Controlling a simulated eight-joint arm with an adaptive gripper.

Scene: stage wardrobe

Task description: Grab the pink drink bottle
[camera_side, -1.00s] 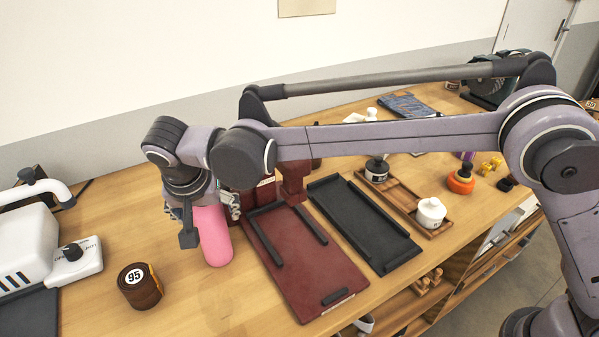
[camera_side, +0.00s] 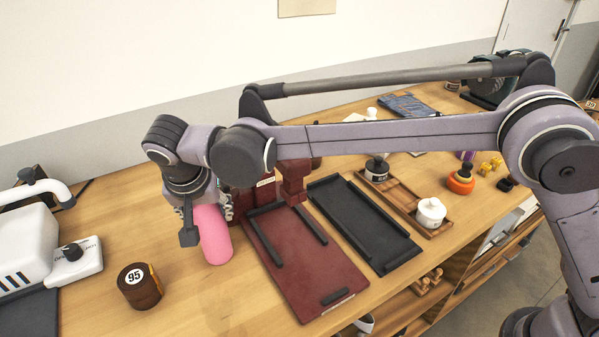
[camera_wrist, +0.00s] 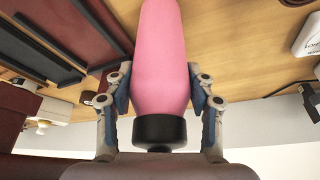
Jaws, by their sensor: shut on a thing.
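The pink drink bottle (camera_side: 214,238) stands on the wooden table, left of the dark red board, in the side view. In the wrist view the bottle (camera_wrist: 160,60) fills the middle, with its black cap (camera_wrist: 160,131) toward my gripper's palm. My gripper (camera_wrist: 160,92) has one finger on each side of the bottle, shut on its upper body. In the side view my gripper (camera_side: 203,207) comes down over the bottle from above and hides its cap. I cannot tell whether the bottle's base touches the table.
A dark red board (camera_side: 312,279) with a raised frame is close to the bottle's right. A black tray (camera_side: 362,225) lies beyond it. A brown round tin (camera_side: 140,287) marked 95 is at front left. A white machine (camera_side: 22,247) stands at the far left.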

